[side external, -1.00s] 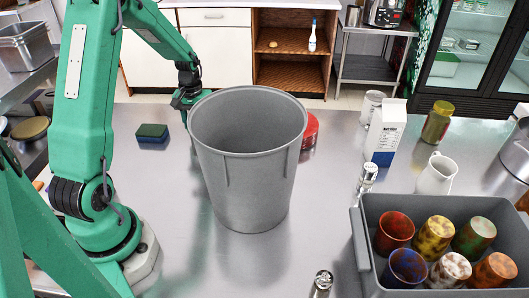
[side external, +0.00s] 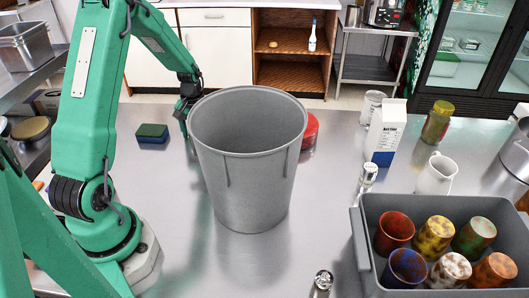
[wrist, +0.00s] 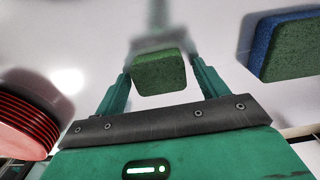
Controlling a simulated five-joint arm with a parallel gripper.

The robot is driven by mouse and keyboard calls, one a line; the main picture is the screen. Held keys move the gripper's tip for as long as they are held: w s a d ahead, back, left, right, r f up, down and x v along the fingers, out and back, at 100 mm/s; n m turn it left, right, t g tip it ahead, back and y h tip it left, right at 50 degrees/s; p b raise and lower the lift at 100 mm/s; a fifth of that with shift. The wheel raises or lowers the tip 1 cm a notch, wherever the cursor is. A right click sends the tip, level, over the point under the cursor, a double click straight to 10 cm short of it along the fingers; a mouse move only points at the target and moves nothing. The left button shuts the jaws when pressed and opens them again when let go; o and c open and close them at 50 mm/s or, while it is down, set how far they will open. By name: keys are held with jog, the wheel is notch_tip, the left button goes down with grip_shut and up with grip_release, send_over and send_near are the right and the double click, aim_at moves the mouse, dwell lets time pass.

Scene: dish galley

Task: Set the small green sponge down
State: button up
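The small green sponge (wrist: 160,72) is between the two green fingers of my gripper (wrist: 160,75) in the wrist view. The fingers sit close along its left and right sides, and my gripper appears shut on it. A blurred grey reflection lies beyond it on the shiny counter; I cannot tell whether the sponge touches the counter. In the side external view my gripper (side external: 183,112) is low behind the left edge of the grey bin. The small sponge is hidden there.
A larger green-and-blue sponge (side external: 152,133) lies left of my gripper; it shows at right in the wrist view (wrist: 288,45). A red ribbed stack (wrist: 25,122) is on the other side. The tall grey bin (side external: 245,190) stands close by. A crate of cups (side external: 365,250) is at right.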

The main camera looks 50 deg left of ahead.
notch_tip(320, 180, up, 12)
jog(key=shift+r, duration=0.15)
dwell(0.8)
dwell(0.4)
